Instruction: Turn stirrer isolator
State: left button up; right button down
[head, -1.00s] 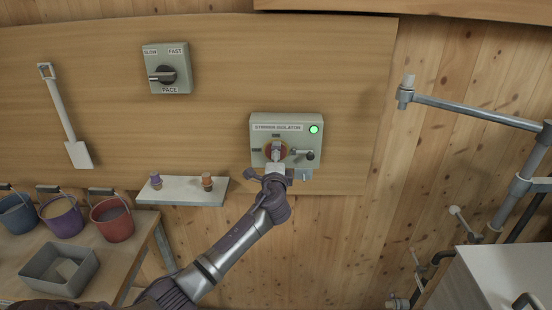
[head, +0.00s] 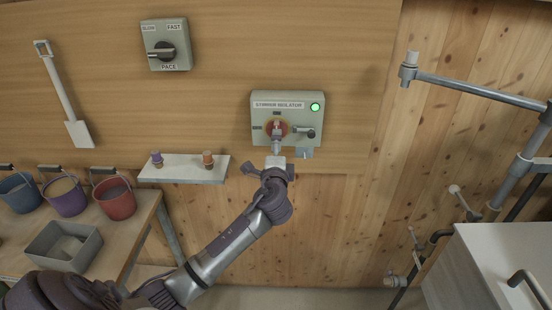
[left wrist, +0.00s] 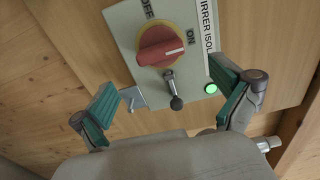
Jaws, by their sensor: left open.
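The stirrer isolator box (head: 262,98) is grey-green and fixed to the wooden wall. Its round red knob (left wrist: 158,46) on a yellow plate shows in the left wrist view, its white mark on the side of the ON label (left wrist: 191,37). The OFF label (left wrist: 148,10) is round the other side. A black-tipped lever (left wrist: 173,88) sits beside the knob. My left gripper (head: 276,148) is just in front of and below the knob, partly covering it in the head view. In the left wrist view its green-padded fingers (left wrist: 168,88) are wide apart and empty.
A green lamp (head: 315,107) is lit on the box, and a small metal bracket (left wrist: 132,98) sits at its edge. The pace switch (head: 166,45) is up left. A shelf (head: 183,175) with two small knobbed items is lower left. Pipes (head: 480,91) stand right.

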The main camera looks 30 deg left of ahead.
pick_arm(q)
jog(key=v, duration=0.5)
jog(key=shift+s+d, duration=0.1)
dwell(0.3)
